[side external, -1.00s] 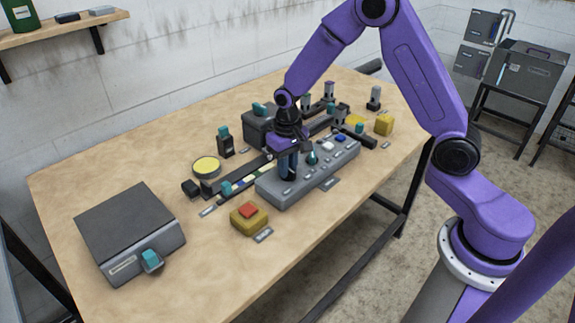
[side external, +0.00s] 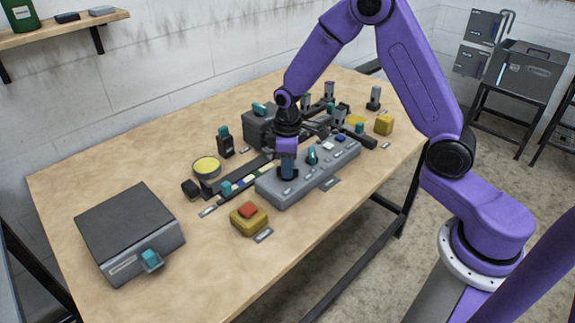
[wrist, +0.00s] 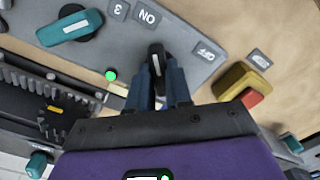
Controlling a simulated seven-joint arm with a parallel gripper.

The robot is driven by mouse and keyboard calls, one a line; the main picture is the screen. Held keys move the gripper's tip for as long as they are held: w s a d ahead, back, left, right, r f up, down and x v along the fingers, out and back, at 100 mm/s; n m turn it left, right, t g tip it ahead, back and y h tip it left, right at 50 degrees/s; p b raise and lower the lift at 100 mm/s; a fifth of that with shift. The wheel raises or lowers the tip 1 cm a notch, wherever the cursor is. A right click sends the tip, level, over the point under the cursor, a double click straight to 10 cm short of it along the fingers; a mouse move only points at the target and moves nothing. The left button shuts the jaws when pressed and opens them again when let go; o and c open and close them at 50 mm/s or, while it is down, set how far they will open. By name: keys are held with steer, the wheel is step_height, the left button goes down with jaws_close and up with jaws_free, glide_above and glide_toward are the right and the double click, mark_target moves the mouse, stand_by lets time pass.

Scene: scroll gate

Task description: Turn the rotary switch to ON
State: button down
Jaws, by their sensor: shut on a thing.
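The rotary switch (wrist: 156,60) has a black handle with a white pointer line. It sits on a grey control panel (side external: 265,191), with an ON label (wrist: 148,15) and an OFF label (wrist: 208,50) beside it. In the wrist view the pointer line runs roughly up the picture, closer to the ON label's direction than to OFF. My gripper (wrist: 158,85) is shut on the handle, with one finger on each side. In the side view my gripper (side external: 287,172) is at the panel's near-left end and hides the switch.
A teal knob (wrist: 72,25) with a "3" label and a lit green lamp (wrist: 110,75) are close by on the panel. A yellow box with a red button (side external: 248,212) stands in front. A grey box (side external: 130,230) is at the left.

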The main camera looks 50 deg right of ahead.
steer(key=shift+n, duration=0.5)
steer(key=c, duration=1)
jaws_free()
steer(key=shift+c, duration=0.2)
steer(key=shift+r, duration=0.1)
step_height(320, 180, up, 17)
steer(key=shift+r, duration=0.15)
